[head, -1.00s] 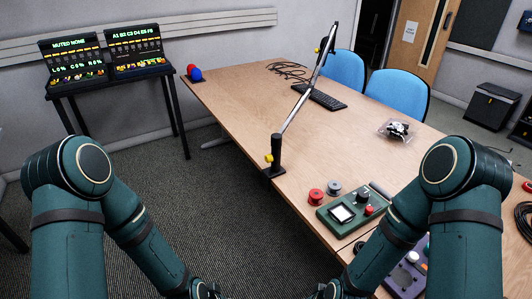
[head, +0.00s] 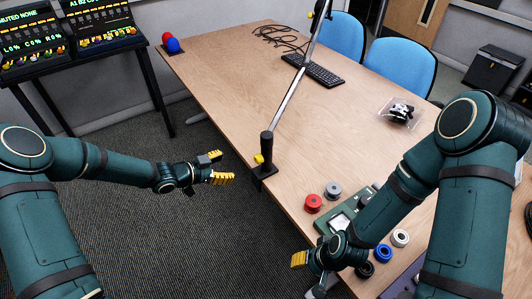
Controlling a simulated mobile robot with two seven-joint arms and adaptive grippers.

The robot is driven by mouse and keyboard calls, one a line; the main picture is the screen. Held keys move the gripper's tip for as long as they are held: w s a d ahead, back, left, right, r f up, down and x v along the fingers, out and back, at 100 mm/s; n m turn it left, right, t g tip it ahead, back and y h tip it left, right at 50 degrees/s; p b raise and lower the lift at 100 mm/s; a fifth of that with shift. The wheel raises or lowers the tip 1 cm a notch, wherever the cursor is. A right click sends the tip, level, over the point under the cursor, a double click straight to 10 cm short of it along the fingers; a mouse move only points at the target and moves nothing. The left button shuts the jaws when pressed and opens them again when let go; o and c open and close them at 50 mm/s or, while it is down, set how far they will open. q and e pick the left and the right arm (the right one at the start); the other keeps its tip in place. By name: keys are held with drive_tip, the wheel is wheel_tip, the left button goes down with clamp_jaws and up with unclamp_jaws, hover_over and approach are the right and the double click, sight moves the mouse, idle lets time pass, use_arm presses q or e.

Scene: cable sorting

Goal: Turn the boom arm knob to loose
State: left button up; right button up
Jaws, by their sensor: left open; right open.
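The boom arm (head: 289,101) rises from a black clamp post (head: 266,147) on the table's left edge and slants up to the right. A yellow knob (head: 259,158) sits low on the left side of the post. Another yellow knob (head: 310,15) shows near the top joint, at the picture's upper edge. My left gripper (head: 218,167) is open and empty, just left of the lower knob and apart from it, its yellow fingertips pointing right. My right gripper (head: 305,262) is open at the table's front left edge, partly hidden by its own wrist.
A red spool (head: 313,203), a grey spool (head: 333,189) and a green device (head: 349,212) lie near my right arm. A keyboard (head: 324,75), cables (head: 285,38) and a clear bag (head: 399,112) lie farther back. The table's middle is clear. Control panels (head: 40,48) stand at upper left.

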sight(256, 160)
use_arm(q)
drive_tip(key=b+x, duration=0.2)
drive_tip(key=x, duration=1.1)
drive_tip(key=shift+w+d+b, duration=0.25)
drive_tip(key=shift+b, duration=0.05)
clamp_jaws()
